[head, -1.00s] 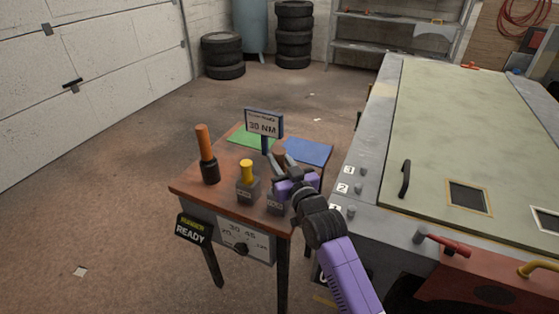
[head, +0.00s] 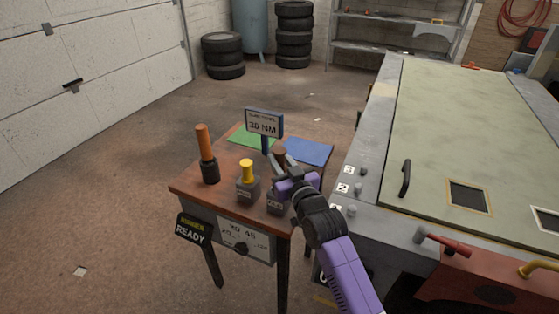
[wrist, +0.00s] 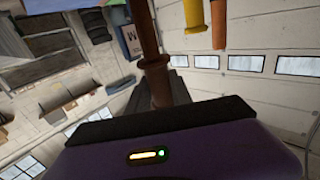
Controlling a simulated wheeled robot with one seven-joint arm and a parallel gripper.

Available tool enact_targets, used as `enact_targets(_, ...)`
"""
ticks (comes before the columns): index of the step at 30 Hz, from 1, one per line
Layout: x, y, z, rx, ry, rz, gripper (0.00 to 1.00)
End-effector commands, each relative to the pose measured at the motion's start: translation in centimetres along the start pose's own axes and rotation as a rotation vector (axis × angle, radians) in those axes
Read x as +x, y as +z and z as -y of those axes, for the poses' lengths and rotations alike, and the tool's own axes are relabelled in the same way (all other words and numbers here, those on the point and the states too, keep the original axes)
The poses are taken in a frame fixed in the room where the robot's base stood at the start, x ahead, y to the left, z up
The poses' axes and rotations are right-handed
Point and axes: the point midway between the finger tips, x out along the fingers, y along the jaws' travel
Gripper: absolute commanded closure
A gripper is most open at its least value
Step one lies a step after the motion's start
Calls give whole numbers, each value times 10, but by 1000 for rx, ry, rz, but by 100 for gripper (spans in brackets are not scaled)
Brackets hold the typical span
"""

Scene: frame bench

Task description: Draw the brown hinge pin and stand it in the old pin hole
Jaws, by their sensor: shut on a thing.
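My gripper (head: 283,170) is over the right part of the small wooden bench, shut on the brown hinge pin (head: 280,156). The pin's brown top sticks up above the jaws in the head view. In the wrist view the brown pin (wrist: 152,62), with a collar, runs between the jaws. A grey labelled block (head: 275,203) is just below my gripper, partly covered by it. The pin's lower end is hidden, so I cannot tell whether it is in the block. A yellow pin (head: 246,172) stands upright in a second grey block (head: 247,191) to the left.
An orange-handled tool (head: 206,153) stands at the bench's left. A 30 NM sign (head: 263,123) rises behind, between a green mat (head: 240,135) and a blue mat (head: 308,151). A large frame with a pale green panel (head: 470,140) is close on the right.

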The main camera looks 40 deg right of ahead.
Motion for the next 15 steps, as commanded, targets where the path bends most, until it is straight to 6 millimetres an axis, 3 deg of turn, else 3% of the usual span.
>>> enact_targets(15,0,6,0,0,0,-2,100)
